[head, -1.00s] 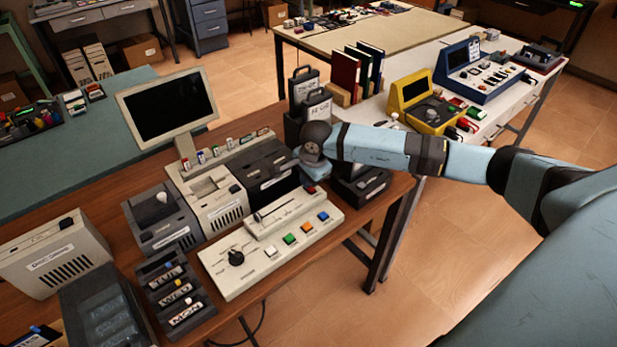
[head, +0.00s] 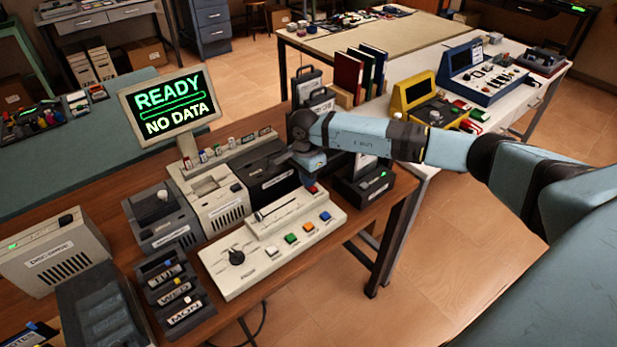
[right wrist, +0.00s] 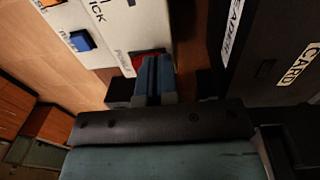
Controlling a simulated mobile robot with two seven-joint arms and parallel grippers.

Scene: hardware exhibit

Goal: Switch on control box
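The control box (head: 262,268) is a cream panel on the wooden table in the head view, with a black knob, a slider and green, orange and blue buttons. Its red power switch (head: 313,189) is at the far right corner. My right gripper (head: 312,170) is down at that corner, over the switch. In the right wrist view the red switch (right wrist: 150,57), beside a partly hidden "POWER" label, is right at the fingertips (right wrist: 153,66), partly covered by them. The fingers look shut together and empty. My left gripper is out of view.
A black card reader (head: 268,182) stands close beside my right gripper. A disc drive (head: 50,255) with a lit green light is at the left. A dark device (head: 365,185) with a green light sits right of the gripper. Open floor lies right of the table.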

